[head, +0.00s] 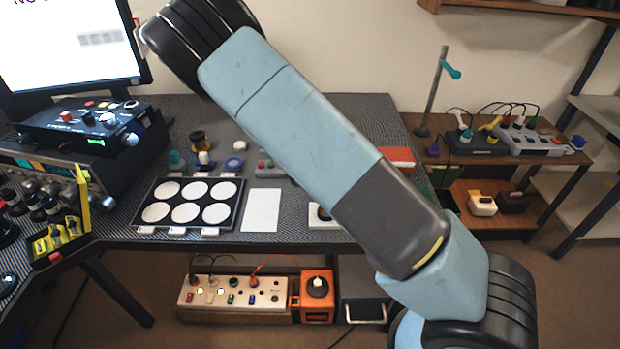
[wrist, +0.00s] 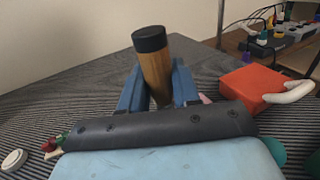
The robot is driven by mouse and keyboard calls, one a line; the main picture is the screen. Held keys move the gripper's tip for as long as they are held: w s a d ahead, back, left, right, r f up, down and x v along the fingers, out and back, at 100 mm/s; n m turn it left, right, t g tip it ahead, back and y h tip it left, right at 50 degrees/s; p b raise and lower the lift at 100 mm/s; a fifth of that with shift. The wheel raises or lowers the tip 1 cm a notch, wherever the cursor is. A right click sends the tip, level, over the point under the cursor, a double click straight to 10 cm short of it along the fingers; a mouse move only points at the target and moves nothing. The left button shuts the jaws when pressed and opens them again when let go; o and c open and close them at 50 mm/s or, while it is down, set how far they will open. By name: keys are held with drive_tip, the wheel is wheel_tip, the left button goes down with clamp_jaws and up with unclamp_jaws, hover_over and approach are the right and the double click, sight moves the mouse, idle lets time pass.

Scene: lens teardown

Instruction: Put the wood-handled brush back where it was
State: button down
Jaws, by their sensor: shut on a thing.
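The wood-handled brush (wrist: 155,75) stands nearly upright in the wrist view, a brown wooden cylinder with a black top end. My gripper (wrist: 160,88) is shut on it, with one blue finger on each side. The brush's lower end is hidden behind the dark gripper body, so I cannot tell whether it touches the table. In the head view my arm covers the gripper and the brush.
The grey patterned table (head: 285,225) carries a black tray with white discs (head: 240,200), a white pad (head: 262,210) and small items. A red-orange box (wrist: 250,88) with a white object on it lies right of my gripper. A monitor (head: 70,45) stands left.

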drive_tip(key=s+a+r, duration=0.2)
drive_tip(key=s+a, duration=0.1)
drive_tip(key=a, duration=0.3)
drive_tip(key=shift+a, duration=0.25)
drive_tip(key=shift+f, duration=0.15)
drive_tip(key=shift+f, duration=4.75)
drive_tip(key=shift+f, duration=0.15)
drive_tip(key=c, duration=0.8)
unclamp_jaws()
drive_tip(key=v, duration=1.4)
drive_tip(key=shift+d+f, duration=0.25)
